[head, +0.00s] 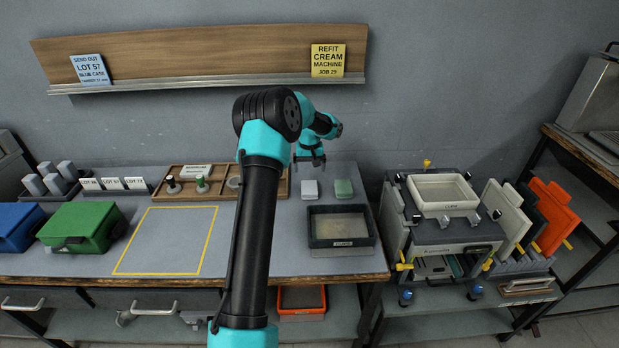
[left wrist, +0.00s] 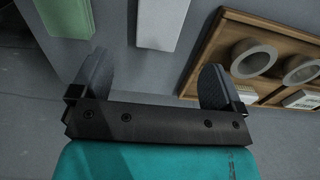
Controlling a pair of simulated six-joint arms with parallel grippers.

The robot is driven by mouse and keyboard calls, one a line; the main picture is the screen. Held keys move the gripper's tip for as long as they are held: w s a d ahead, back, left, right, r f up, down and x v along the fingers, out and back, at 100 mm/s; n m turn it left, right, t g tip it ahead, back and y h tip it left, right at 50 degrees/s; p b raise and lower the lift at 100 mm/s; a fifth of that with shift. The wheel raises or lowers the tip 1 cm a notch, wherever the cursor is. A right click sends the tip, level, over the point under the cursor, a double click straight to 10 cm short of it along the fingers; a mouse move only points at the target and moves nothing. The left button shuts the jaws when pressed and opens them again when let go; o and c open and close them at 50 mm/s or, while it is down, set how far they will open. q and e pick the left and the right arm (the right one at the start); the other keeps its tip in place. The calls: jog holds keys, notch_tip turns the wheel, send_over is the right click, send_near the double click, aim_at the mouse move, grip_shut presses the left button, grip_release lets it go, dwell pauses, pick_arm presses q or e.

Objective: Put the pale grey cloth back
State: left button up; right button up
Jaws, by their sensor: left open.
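The pale grey cloth (head: 309,189) is a small folded block lying on the grey bench top, right of the wooden tray. It also shows at the top middle of the left wrist view (left wrist: 162,22). My left gripper (head: 309,160) is above the back of the bench, just behind the cloth in the head view. In the left wrist view its two fingers (left wrist: 155,75) are apart with nothing between them, and the cloth lies beyond them. My right gripper is not in view.
A green cloth (head: 343,188) lies beside the grey one. A dark tray (head: 315,240) stands in front of both. The wooden tray (head: 283,188) with round parts is on the left. A yellow-outlined area (head: 165,240) is bare.

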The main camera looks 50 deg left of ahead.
pick_arm(q)
jog(key=shift+r, duration=0.75)
